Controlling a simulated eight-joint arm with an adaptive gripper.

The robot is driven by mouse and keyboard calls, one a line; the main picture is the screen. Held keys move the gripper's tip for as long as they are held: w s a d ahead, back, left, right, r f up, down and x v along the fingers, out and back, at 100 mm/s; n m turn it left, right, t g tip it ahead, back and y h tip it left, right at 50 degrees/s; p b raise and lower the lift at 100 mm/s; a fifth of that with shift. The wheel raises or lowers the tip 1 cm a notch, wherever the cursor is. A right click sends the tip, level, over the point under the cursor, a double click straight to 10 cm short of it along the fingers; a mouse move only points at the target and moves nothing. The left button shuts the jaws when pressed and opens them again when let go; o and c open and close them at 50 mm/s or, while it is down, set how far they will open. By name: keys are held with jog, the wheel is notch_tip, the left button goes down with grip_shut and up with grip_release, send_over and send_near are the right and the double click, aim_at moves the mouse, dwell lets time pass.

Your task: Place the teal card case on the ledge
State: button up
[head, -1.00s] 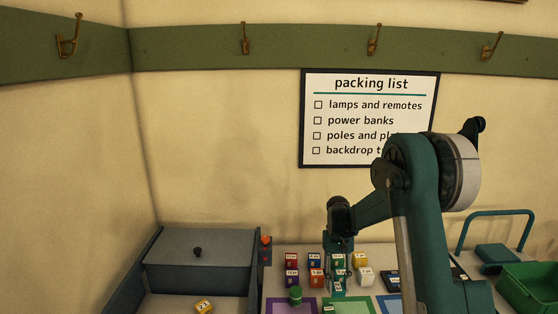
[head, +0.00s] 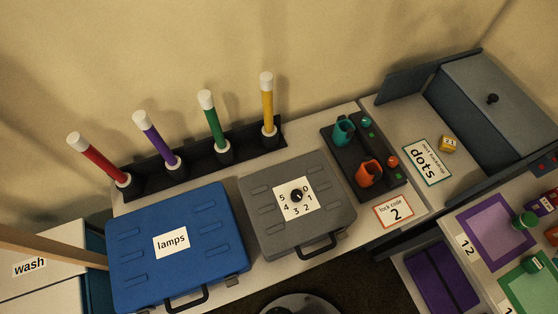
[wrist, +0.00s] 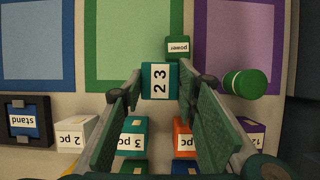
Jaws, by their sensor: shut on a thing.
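In the wrist view a teal card case (wrist: 160,82), a small block with a white label reading 23, sits between the fingertips of my gripper (wrist: 159,88). My gripper is shut on it. The fingers run up from the lower edge and hide part of the blocks behind them. My gripper is out of the head view. No surface is marked as the ledge; the grey surface (head: 401,129) beside the dots card may be it, but I cannot tell. A yellow block (head: 448,144) marked 21 rests there.
In the head view, a blue case (head: 205,225), a grey case (head: 262,221) and a black rack of upright poles (head: 195,167) fill the left.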

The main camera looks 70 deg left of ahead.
jog(key=a+r+m+p, duration=0.1)
jog(key=a+r, duration=0.3)
jog(key=a, duration=0.7)
jog(key=s+a+r+m+y, duration=0.1)
jog(key=a+r, duration=0.3)
jog(key=a, duration=0.6)
jog(key=a+r+m+p, duration=0.1)
jog(key=a+r, duration=0.4)
jog(key=a, duration=0.6)
jog(key=s+a, duration=1.6)
jog(key=a, duration=0.4)
jog(key=s+a+f, duration=0.2)
jog(key=s+a, duration=0.3)
jog(key=s, duration=0.4)
jog(key=s+a+f+n, duration=0.1)
jog(key=s+a, duration=0.3)
jog(key=s, duration=0.5)
jog(key=s+a+f+n, duration=0.1)
jog(key=s+a+f, duration=0.2)
jog(key=s, duration=0.6)
jog(key=shift+s+a+h+b, duration=0.2)
jog(key=shift+a+h+b, duration=0.1)
jog(key=shift+a, duration=1)
jog(key=s+a+f+n, duration=0.1)
jog(key=s+a+f, duration=0.1)
jog(key=s, duration=1.3)
jog(key=shift+s+a+f, duration=0.2)
jog(key=shift+s+a, duration=0.05)
jog(key=shift+s, duration=0.15)
